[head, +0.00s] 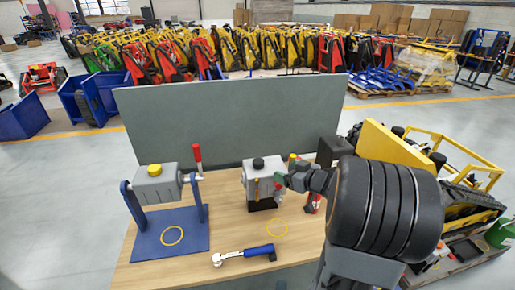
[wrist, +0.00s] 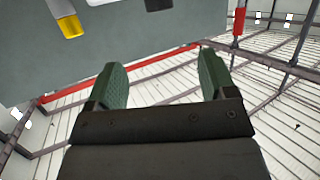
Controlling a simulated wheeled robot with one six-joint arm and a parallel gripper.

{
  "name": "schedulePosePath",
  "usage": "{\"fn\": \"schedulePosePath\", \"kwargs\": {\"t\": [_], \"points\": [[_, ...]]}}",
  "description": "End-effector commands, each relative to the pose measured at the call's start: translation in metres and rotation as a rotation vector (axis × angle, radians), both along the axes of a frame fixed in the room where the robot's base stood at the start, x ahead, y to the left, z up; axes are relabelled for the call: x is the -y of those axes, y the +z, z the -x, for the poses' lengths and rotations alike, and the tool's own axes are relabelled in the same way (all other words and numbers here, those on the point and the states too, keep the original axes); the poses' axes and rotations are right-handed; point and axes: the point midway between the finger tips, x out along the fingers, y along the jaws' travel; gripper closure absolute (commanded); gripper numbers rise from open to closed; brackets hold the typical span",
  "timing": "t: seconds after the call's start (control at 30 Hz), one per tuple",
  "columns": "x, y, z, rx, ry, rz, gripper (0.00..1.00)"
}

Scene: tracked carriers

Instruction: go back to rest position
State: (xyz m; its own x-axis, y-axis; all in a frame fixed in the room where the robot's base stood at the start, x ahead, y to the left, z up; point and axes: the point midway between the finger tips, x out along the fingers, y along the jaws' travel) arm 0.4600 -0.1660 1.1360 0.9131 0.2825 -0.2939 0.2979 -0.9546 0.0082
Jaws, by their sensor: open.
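My gripper (head: 281,182) is at the end of my dark arm, over the workbench in the head view, close to the grey unit with a black cap (head: 258,178). From this angle I cannot tell whether it touches that unit. In the wrist view my gripper (wrist: 162,82) has its two green fingers spread apart, with nothing between them. My arm hides part of the bench's right side.
On the wooden bench (head: 228,210) are a blue stand (head: 185,236) holding a grey unit (head: 153,186), yellow rings (head: 172,236) (head: 277,229) and a blue-handled tool (head: 258,251). A grey panel (head: 235,120) stands behind. A yellow tracked machine (head: 465,190) is at right.

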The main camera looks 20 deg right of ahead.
Motion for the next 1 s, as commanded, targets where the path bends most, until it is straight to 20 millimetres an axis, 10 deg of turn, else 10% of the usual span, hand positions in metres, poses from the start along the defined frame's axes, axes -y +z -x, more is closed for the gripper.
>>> {"fn": "schedulePosePath", "kwargs": {"t": [0.37, 0.6, 0.77, 1.0], "points": [[0.042, -0.023, 0.002, -0.099, -0.198, 0.179, 0.23], [0.089, -0.037, 0.051, -0.435, -0.64, 0.34, 0.23], [0.043, -0.034, 0.093, -0.709, -0.734, 0.295, 0.23], [-0.09, -0.016, 0.147, -0.978, -0.518, 0.12, 0.23]]}}
